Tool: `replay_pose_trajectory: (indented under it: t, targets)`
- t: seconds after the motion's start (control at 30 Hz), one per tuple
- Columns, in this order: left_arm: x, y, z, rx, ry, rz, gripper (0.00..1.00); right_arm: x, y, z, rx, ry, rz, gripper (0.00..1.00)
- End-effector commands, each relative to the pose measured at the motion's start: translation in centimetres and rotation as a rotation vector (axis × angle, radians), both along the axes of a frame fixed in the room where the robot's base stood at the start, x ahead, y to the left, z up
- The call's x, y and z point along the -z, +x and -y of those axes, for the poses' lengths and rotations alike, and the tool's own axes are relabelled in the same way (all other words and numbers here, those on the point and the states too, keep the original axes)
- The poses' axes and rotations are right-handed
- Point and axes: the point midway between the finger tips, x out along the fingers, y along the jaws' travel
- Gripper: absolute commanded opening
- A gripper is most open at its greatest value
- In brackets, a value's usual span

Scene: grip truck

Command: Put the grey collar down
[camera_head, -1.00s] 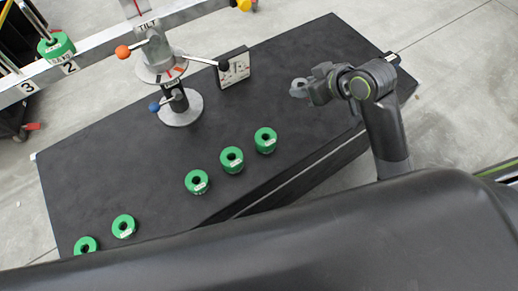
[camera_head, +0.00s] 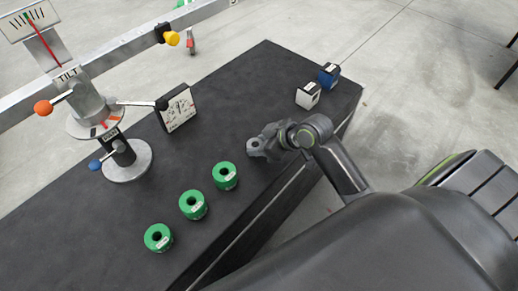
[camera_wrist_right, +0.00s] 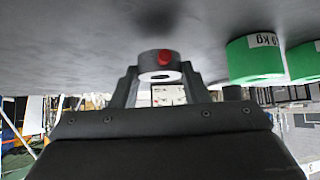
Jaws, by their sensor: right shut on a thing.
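The grey collar is a small ring with a red knob, seen in the wrist view (camera_wrist_right: 160,62) between the two fingers of my right gripper (camera_wrist_right: 153,88). In the head view, my right gripper (camera_head: 262,148) is shut on the collar (camera_head: 255,147), over the right part of the black table, beyond the nearest green weight. The collar is close to the tabletop; I cannot tell whether it touches. My left gripper is not in view.
Several green weights (camera_head: 225,175) stand in a row on the black table (camera_head: 235,100). A balance stand (camera_head: 127,162) and a dial card (camera_head: 178,108) are to the left. A white box (camera_head: 308,95) and a blue box (camera_head: 328,76) stand at the far right corner. The table behind the gripper is clear.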

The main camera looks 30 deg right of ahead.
Motion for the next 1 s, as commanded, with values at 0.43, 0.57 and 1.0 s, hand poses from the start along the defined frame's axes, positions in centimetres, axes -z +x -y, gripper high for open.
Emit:
replay_pose_trajectory:
  t: [0.43,0.57,1.0]
  targets:
    - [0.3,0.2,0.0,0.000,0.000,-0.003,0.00,2.0,0.0,0.0,0.000,-0.001,-0.001,0.09]
    - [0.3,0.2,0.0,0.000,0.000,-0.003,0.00,2.0,0.0,0.0,0.000,-0.001,-0.001,0.53]
    - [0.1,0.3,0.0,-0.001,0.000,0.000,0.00,1.5,-0.1,0.1,-0.001,-0.002,0.001,0.63]
